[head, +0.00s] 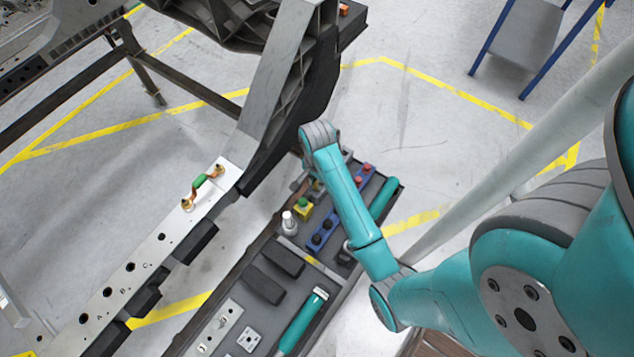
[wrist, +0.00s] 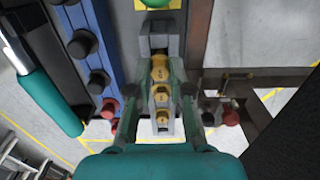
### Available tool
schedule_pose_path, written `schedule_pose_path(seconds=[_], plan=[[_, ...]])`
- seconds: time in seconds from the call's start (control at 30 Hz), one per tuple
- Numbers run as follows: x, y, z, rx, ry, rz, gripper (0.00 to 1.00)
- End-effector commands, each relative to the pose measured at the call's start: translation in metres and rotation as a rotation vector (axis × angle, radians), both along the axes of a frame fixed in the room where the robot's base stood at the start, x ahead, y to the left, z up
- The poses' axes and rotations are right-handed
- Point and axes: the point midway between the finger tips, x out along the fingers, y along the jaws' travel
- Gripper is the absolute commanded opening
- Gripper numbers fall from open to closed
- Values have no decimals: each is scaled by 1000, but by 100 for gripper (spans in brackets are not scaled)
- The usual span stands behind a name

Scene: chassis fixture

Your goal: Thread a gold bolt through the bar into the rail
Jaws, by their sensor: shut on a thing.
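My gripper (wrist: 160,92) shows in the wrist view, with a teal finger on each side of a grey stepped holder. It is shut on a gold bolt (wrist: 160,72), and more gold pieces (wrist: 163,117) line up below it in the holder. The fingertip contact is partly hidden. In the head view my arm covers most of the gripper over the tool tray. The rail (head: 131,267) is a pale metal beam with a row of holes at left. A copper bar with a green sleeve (head: 203,184) lies on its upper end, with round gold-coloured ends.
The tray (head: 262,312) holds dark blocks, a blue strip with knobs (head: 322,232), a teal cylinder (head: 303,318) and a white-topped piece (head: 288,222). A large dark chassis frame (head: 290,90) rises behind the rail.

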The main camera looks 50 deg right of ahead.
Motion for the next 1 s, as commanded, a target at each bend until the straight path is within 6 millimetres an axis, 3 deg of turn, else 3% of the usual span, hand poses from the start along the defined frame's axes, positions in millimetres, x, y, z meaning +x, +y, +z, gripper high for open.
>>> schedule_pose_path(seconds=[0.5,1.0], plan=[[0,0,34,-1,-1,0,0],[0,0,36,0,0,0,0]])
